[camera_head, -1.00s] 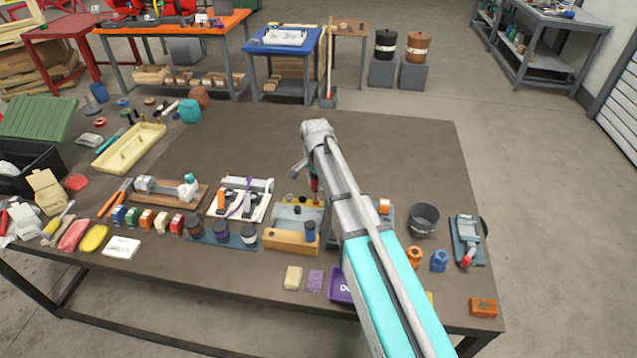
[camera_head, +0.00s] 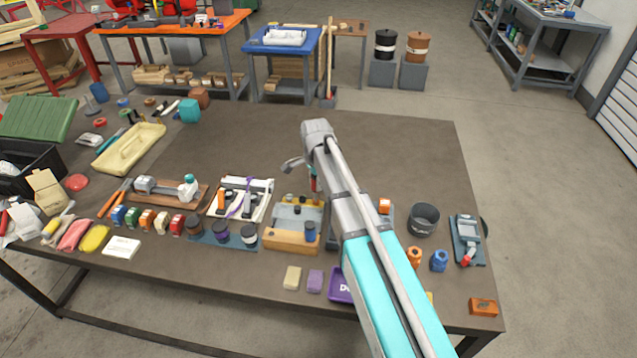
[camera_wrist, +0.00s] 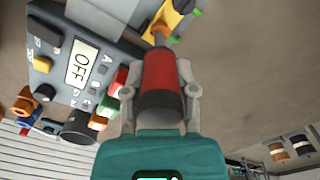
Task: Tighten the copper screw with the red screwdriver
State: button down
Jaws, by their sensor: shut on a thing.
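The red screwdriver (camera_wrist: 163,80) is held in my gripper (camera_wrist: 162,104), with the fingers on either side of its red and dark handle. In the head view a bit of the red screwdriver (camera_head: 313,184) shows beside my arm, close to the grey block with the wooden front. My gripper is mostly hidden there by the arm. In the wrist view a small orange-brown piece (camera_wrist: 160,33) shows just beyond the handle's far end. I cannot tell whether it is the copper screw, nor whether the screwdriver's tip touches anything.
A grey panel reading OFF (camera_wrist: 83,65) lies close by in the wrist view, with a yellow part (camera_wrist: 172,15) beside it. The wooden-front block (camera_head: 290,242), dark jars (camera_head: 221,233) and a grey pot (camera_head: 424,219) crowd the bench's front.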

jog(key=shift+m, duration=1.5)
jog(key=shift+r, duration=0.15)
jog(key=shift+r+p, duration=2.4)
jog(key=shift+p, duration=0.1)
